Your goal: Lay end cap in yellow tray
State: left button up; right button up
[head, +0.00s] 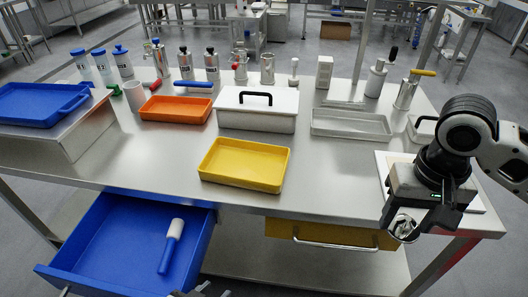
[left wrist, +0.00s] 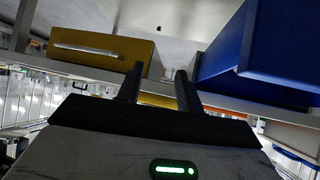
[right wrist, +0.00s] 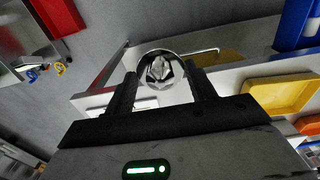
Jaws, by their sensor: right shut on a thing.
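The end cap (head: 404,227) is a shiny round metal piece. My right gripper (head: 408,218) is shut on it near the table's front right corner. In the right wrist view the end cap (right wrist: 161,68) sits between the two fingertips (right wrist: 164,82). The yellow tray (head: 240,182) lies empty on the table's front middle, left of the right gripper and apart from it. It also shows in the right wrist view (right wrist: 282,95). My left gripper (left wrist: 156,82) is open and empty, low before the table; only a bit shows at the head view's bottom edge.
An open blue drawer (head: 110,258) with a white-and-blue tool (head: 172,245) juts out at front left. A yellow drawer (head: 330,236) is below the table. An orange tray (head: 176,110), a white lidded box (head: 256,121) and a grey tray (head: 350,124) stand behind the yellow tray.

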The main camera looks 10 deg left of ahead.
aim_at(246, 166)
jog(key=k, duration=0.5)
jog(key=z, duration=1.3)
jog(key=i, duration=0.75)
jog(key=u, duration=2.95)
jog(key=i, duration=0.5)
